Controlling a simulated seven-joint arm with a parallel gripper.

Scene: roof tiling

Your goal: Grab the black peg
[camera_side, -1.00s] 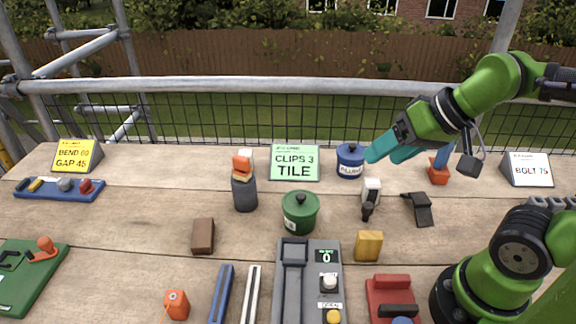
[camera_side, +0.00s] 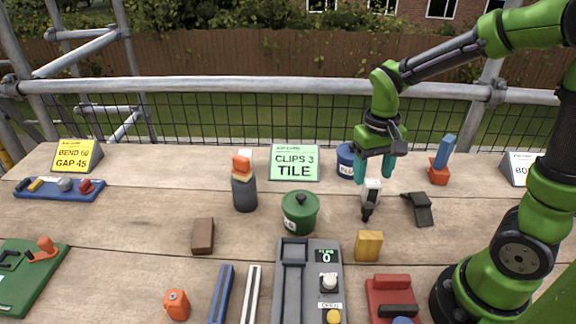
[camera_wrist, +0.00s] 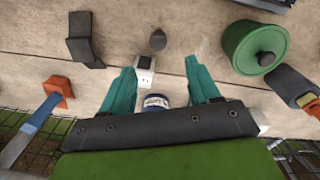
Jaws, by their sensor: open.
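A small black peg-like piece (camera_side: 367,209) with a rounded end shows at the front of a white block (camera_side: 371,188) right of the table's middle. In the wrist view its dark rounded end (camera_wrist: 158,40) shows just beyond the white block (camera_wrist: 146,65); I cannot tell how the two join. My gripper (camera_side: 376,176) points down over the white block, open and empty. In the wrist view my gripper's two teal fingers (camera_wrist: 160,77) are spread apart, with the white block between and slightly beyond their tips. A black angled piece (camera_side: 419,209) lies to the right.
A blue-and-white tin (camera_side: 347,162) stands close behind my gripper. A green lidded pot (camera_side: 300,213) is to the left and a yellow block (camera_side: 368,246) in front. A red holder with a blue handle (camera_side: 440,168) stands right. Bare wood lies between them.

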